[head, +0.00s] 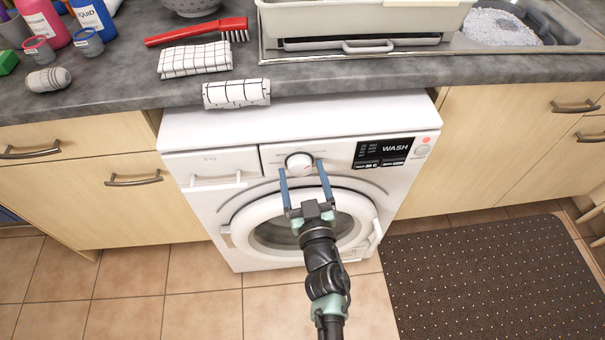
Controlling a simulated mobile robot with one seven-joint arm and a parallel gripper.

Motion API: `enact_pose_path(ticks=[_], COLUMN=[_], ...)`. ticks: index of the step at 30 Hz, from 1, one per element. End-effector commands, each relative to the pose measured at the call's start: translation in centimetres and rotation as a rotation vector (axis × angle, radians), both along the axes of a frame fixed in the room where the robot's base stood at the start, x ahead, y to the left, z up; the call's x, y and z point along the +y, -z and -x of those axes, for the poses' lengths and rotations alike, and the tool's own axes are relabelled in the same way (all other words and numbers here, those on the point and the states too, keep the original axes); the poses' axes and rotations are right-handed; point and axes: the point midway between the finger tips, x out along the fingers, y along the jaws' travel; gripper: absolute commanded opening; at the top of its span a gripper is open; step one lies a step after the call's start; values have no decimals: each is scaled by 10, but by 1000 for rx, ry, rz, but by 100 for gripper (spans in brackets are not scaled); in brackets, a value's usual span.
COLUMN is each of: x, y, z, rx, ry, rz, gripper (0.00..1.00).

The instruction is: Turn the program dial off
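The program dial (299,163) is a round white knob on the upper front of the white washing machine (240,127), left of the display. A small reddish mark shows near its edge; its exact setting is too small to read. The display (384,152) is lit and reads WASH. My gripper (302,168) is open, its two blue fingers pointing at the machine front. In the picture one fingertip lies left of the dial and the other right of it. I cannot tell whether the fingers touch the dial.
The round door (352,205) sits below the dial, partly behind my gripper. A folded checked cloth (236,93) hangs at the counter edge above. A red brush (198,31) and a sink lie on the counter. A dark mat (490,280) covers the floor at right.

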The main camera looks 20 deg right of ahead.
Motion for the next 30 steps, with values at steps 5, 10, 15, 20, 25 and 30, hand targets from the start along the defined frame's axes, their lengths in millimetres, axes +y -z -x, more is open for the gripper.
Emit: enact_pose_path(ticks=[5,10,15,20,25,30], x=[0,0,0,0,0,0], y=[0,0,0,-1,-2,-2], z=[0,0,0,0,0,0], rx=[0,0,0,8,28,64], ry=[0,0,0,-1,-1,-1], rz=[0,0,2,27,99,222], gripper=[52,21,9,9,9,9])
